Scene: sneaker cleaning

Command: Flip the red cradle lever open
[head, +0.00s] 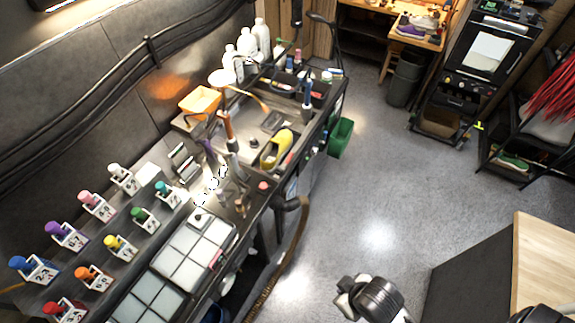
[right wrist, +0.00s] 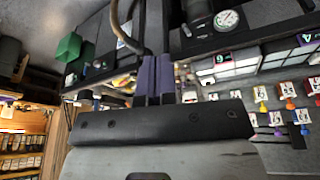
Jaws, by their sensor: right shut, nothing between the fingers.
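Several white cradles with coloured tops stand in two rows on the dark bench at the left of the head view. The red one, the red cradle lever (head: 64,306), is at the lower left corner, partly near the frame edge. It is too small to tell how its lever is set. In the right wrist view my right gripper (right wrist: 155,80) shows two purple fingers close together with nothing between them. It is well apart from the cradles, which show tilted at the right of that view. My left gripper is not in view.
A tray with pale square compartments (head: 183,258) lies right of the cradles. A brown hose (head: 290,262) hangs off the bench's front edge. A yellow shoe (head: 276,148) and white bottles (head: 247,48) are farther along. Grey floor (head: 400,200) is open; a wood-topped cabinet (head: 545,260) stands lower right.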

